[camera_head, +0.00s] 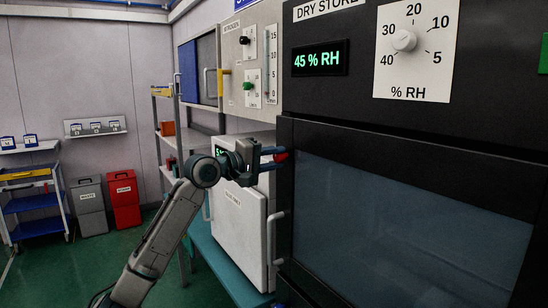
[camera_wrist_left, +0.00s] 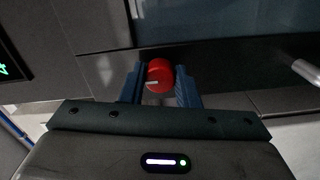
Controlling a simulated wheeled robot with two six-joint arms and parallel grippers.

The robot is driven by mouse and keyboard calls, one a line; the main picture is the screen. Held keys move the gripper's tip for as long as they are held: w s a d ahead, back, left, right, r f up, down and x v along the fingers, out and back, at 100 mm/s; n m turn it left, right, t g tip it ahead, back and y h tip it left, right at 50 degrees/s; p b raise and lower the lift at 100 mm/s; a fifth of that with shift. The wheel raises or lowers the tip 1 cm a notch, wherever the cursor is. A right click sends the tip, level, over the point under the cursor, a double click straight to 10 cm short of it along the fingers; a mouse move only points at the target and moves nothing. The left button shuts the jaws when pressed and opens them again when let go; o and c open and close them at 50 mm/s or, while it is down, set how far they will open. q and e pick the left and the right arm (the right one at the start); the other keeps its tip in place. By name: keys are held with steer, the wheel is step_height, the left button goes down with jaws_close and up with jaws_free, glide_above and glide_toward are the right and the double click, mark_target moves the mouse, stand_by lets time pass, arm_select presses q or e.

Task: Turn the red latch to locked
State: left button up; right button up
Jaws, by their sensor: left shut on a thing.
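The red latch (camera_wrist_left: 160,72) is a round red knob with a short white mark near its lower left side in the left wrist view. In the head view only a small part of the red latch (camera_head: 281,156) shows, at the left edge of the dark dry store cabinet. My left gripper (camera_head: 276,158) reaches it from the left, with its blue fingers around it. In the left wrist view my left gripper (camera_wrist_left: 159,84) has one finger on each side of the latch, shut on it. My right gripper is not in view.
The dry store cabinet (camera_head: 420,215) has a large dark window, a "45 % RH" display (camera_head: 320,58) and a white dial (camera_head: 404,41). A white cabinet (camera_head: 238,215) with a handle stands beside it. Grey and red bins (camera_head: 124,200) stand at the back left, with green floor in front.

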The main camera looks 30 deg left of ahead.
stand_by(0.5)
arm_select(q)
steer(key=o, duration=1)
steer(key=shift+c, duration=0.2)
steer(key=shift+s+a+f+b, duration=0.15)
steer(key=shift+s+a+b, duration=0.1)
steer(key=shift+s+b, duration=0.15)
steer(key=b+v, duration=0.7)
steer(key=v, duration=0.2)
steer(key=shift+s, duration=0.4)
steer(key=shift+a, duration=0.15)
